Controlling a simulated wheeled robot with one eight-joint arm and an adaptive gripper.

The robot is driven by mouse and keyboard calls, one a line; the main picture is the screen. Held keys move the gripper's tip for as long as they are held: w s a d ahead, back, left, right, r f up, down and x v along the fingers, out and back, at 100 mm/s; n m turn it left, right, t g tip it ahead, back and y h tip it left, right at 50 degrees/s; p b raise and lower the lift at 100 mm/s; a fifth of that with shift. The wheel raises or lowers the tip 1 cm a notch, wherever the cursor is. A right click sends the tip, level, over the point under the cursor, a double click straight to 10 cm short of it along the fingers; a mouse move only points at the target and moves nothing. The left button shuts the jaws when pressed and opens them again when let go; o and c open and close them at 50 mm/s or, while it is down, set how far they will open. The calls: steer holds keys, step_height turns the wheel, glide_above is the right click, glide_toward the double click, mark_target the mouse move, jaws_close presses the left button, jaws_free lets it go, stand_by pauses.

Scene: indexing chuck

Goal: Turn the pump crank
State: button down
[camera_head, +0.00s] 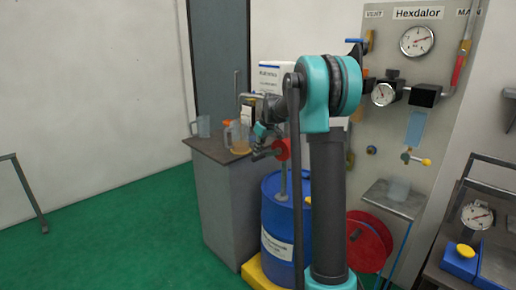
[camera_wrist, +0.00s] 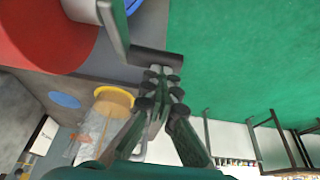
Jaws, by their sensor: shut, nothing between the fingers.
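The pump has a red round body (camera_head: 282,149) on top of a blue drum (camera_head: 280,215). In the wrist view the red body (camera_wrist: 50,32) fills the upper left. A grey crank arm (camera_wrist: 113,22) runs down beside it to a dark cylindrical handle (camera_wrist: 153,58). My gripper (camera_wrist: 163,82) is shut with nothing between its fingers. Its fingertips are right by the handle, outside it; whether they touch it I cannot tell. In the head view my gripper (camera_head: 261,150) is small, just left of the red body, and the crank is hard to make out.
A grey cabinet (camera_head: 222,200) with jugs (camera_head: 203,126) on top stands left of the drum. A gauge panel (camera_head: 400,65) and a red hose reel (camera_head: 368,243) are at the right. The green floor (camera_head: 120,235) at the left is mostly clear.

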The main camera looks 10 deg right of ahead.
mark_target(259, 159)
step_height(259, 159, down, 2)
steer(key=g+h, duration=0.2)
steer(key=g, duration=0.1)
steer(key=shift+f, duration=0.15)
steer(key=shift+s+d+f, duration=0.15)
steer(key=shift+f, duration=0.05)
steer(key=shift+s+d+f, duration=0.15)
steer(key=shift+s+f, duration=0.15)
steer(key=shift+f, duration=0.35)
steer(key=shift+f, duration=0.1)
